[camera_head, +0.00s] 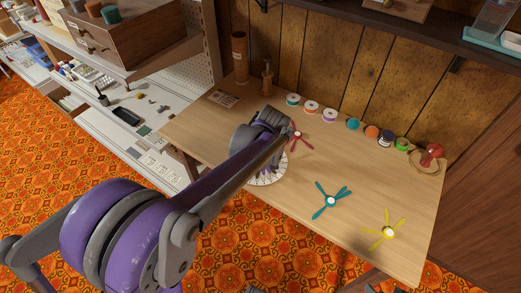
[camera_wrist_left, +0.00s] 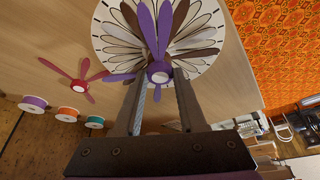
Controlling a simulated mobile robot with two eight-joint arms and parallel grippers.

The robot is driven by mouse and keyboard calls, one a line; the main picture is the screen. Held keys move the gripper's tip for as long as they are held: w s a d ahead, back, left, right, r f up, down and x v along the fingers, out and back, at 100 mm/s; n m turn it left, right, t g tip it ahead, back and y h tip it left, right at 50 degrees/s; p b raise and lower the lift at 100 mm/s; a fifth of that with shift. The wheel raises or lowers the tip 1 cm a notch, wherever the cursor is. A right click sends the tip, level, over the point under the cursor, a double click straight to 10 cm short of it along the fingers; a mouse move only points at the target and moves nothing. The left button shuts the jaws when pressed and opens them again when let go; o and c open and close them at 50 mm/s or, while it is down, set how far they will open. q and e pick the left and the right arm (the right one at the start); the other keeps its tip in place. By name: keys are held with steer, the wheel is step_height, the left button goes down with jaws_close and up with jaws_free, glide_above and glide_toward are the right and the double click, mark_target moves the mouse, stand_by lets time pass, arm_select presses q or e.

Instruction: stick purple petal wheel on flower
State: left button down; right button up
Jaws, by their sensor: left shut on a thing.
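The purple petal wheel (camera_wrist_left: 158,72), with a pale round hub and narrow petals, sits between the fingertips of my left gripper (camera_wrist_left: 158,84) in the left wrist view. The gripper is shut on it. Behind it in that view lies the flower, with brown and whitish petals (camera_wrist_left: 122,33) spread on a round white disc (camera_wrist_left: 103,13) with dark edge marks. The wheel overlaps the flower in the picture; I cannot tell whether they touch. In the head view my left arm covers most of the disc (camera_head: 266,180).
Red (camera_head: 297,135), teal (camera_head: 331,200) and yellow (camera_head: 389,232) petal wheels lie apart on the wooden table (camera_head: 300,232). Several spools (camera_head: 311,106) line its back edge by the plank wall. A red object (camera_head: 431,154) stands at the right.

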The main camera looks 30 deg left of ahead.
arm_select(q)
steer(key=shift+f, duration=0.35)
stand_by(0.6)
steer(key=shift+c, duration=2)
jaws_free()
steer(key=p+v, duration=0.1)
steer(key=v, duration=1)
steer(key=s+d+m+t+h+p, duration=0.1)
steer(key=s+d+m+p, duration=0.2)
steer(key=s, duration=0.6)
steer(key=s+d+m+t+h+p, duration=0.1)
steer(key=s+d+m+p, duration=0.3)
steer(key=s, duration=0.5)
steer(key=m+h+p, duration=0.1)
steer(key=m, duration=0.1)
steer(key=shift+s+m, duration=0.25)
steer(key=shift+m, duration=0.05)
